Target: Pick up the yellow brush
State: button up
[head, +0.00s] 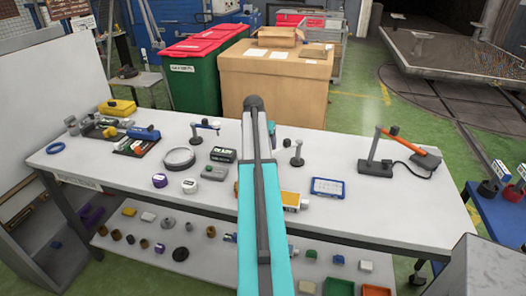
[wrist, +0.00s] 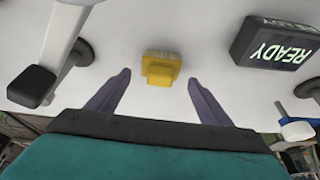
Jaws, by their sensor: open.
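A small yellow block-like thing (wrist: 162,66) with a stepped shape stands on the white table in the wrist view. It may be the yellow brush, but no bristles show. My gripper (wrist: 159,77) is open and empty, with one purple-grey finger to each side of the yellow thing in the picture. I cannot tell how far the fingertips are from it, and no contact shows. In the head view my arm hides the gripper and this yellow thing.
A dark READY sign (wrist: 277,43) stands to the right of the yellow thing in the wrist view; a grey post with a black pad (wrist: 32,86) is to the left.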

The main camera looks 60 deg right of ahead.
jog(key=shift+x, duration=1.2)
jog(key=c, duration=1.1)
